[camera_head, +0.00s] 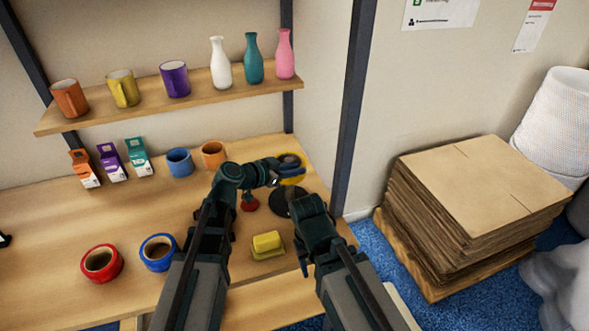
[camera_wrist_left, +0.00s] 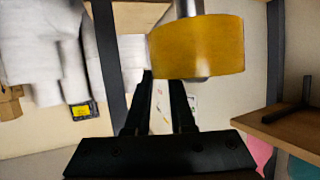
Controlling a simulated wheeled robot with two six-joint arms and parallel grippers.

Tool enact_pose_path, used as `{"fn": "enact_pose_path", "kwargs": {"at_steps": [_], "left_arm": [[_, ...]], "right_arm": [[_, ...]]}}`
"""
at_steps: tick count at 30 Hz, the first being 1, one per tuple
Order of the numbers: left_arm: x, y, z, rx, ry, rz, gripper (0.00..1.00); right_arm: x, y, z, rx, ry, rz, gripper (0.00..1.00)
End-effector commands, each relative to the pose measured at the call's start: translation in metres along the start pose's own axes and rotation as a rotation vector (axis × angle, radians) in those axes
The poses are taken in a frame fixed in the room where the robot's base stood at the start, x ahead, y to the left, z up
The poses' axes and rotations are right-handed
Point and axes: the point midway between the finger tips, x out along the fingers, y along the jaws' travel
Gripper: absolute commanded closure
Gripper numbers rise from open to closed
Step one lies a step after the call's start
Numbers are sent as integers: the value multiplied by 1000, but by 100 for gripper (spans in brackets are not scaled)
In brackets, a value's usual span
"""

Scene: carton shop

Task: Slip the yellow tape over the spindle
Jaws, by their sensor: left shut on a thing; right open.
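The yellow tape (camera_head: 292,180) is at the right end of the lower board; it fills the upper middle of the left wrist view (camera_wrist_left: 197,47). My left gripper (camera_head: 275,177) is shut on its edge; its fingers also show in the left wrist view (camera_wrist_left: 161,78). A grey spindle post (camera_wrist_left: 189,8) lines up with the tape and shows beyond it. The tape seems to be around the post, but its hole is hidden there. A dark round base (camera_head: 281,203) lies below the tape, partly hidden. My right gripper (camera_head: 311,204) is open in front of it.
Red tape (camera_head: 102,277) and blue tape (camera_head: 146,262) lie at the front left. Cups, small cartons and a shelf (camera_head: 200,88) are behind. Stacked cardboard (camera_head: 480,180) stands right.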

Motion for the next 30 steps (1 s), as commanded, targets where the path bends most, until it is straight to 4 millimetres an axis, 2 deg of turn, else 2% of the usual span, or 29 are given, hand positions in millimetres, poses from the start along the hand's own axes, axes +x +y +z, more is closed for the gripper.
{"fn": "enact_pose_path", "kwargs": {"at_steps": [1,30], "left_arm": [[3,0,7,0,0,0,100],[32,2,75,0,0,0,100]], "right_arm": [[8,-1,0,0,0,0,50],[81,-8,-5,0,0,0,50]]}}
